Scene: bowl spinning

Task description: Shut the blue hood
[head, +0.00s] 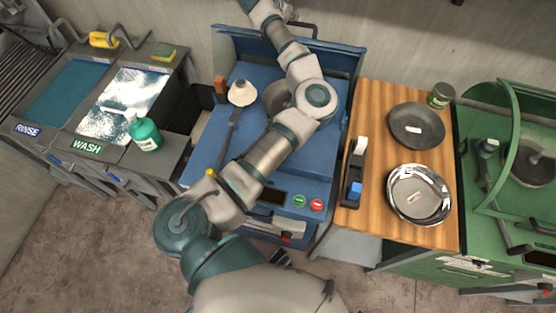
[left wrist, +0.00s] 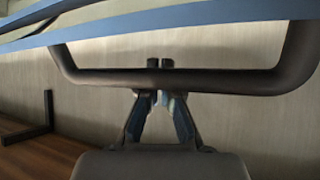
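The blue hood (head: 343,60) stands raised at the back of the blue machine (head: 300,155), whose top is uncovered. The hood's dark bar handle (head: 306,27) is at its upper edge, by the wall. My left arm reaches across the machine to it, and my left gripper lies at the top edge of the head view. In the left wrist view, the handle (left wrist: 100,78) runs across below the hood's blue edge (left wrist: 190,20). My left gripper (left wrist: 160,64) has its fingertips close together, crossing the bar at its middle; the bar partly hides them. My right gripper is not seen.
A wooden table (head: 375,105) with two round dishes, a tape dispenser (head: 355,170) and a can (head: 440,95) stands right of the machine. A white-topped item (head: 242,93) sits on the machine. Wash and rinse sinks (head: 122,105) are left, a green machine (head: 500,165) right.

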